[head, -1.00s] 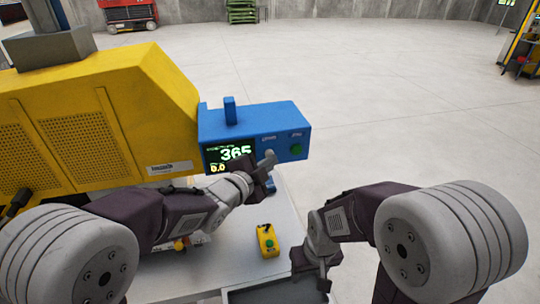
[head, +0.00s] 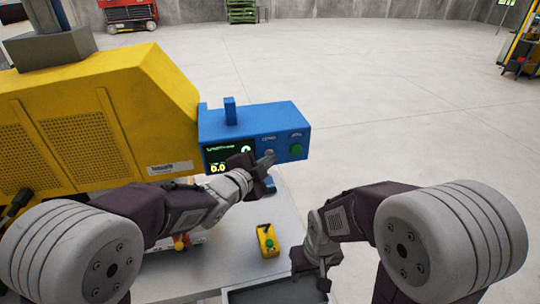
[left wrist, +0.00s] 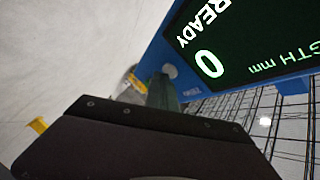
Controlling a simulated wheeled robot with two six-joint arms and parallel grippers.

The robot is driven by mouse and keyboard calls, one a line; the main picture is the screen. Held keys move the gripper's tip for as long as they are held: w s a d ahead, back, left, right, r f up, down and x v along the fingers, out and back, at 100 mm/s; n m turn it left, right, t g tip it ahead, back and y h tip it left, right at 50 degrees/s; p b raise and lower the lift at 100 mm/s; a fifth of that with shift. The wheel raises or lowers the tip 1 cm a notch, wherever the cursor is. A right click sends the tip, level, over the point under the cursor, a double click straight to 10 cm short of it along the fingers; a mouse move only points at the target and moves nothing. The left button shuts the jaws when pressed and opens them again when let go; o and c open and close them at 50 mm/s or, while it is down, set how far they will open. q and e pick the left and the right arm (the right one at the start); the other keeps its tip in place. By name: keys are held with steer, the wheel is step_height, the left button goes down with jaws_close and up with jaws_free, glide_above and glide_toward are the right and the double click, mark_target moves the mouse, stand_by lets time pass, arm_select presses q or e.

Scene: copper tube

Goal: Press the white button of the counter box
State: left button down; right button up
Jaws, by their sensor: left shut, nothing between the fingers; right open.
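The blue counter box (head: 225,125) stands at the end of the yellow machine, with a dark display (head: 218,168) on its front. In the left wrist view the upside-down display (left wrist: 245,45) reads READY and 0. The round whitish button (left wrist: 169,71) shows beside the display there; in the head view it is largely hidden by my gripper. My left gripper (head: 267,159) is shut and empty, at the box front. Its fingertips (left wrist: 162,92) overlap the button's edge in the wrist view; I cannot tell if they touch. My right gripper (head: 311,276) is open, low and away from the box.
A green button (head: 297,149) sits right of the white one. A small yellow control box (head: 267,241) with a green button stands on the light table (head: 285,215). The yellow machine (head: 100,115) fills the left. A dark tray (head: 275,295) lies at the front.

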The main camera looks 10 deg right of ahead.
stand_by(0.3)
arm_select(q)
steer(key=shift+s+b, duration=0.75)
steer(key=shift+s, duration=0.15)
steer(key=s+b, duration=0.3)
steer(key=s, duration=0.2)
steer(key=shift+d+b, duration=0.15)
steer(key=shift+b, duration=0.2)
steer(key=shift+f, duration=0.15)
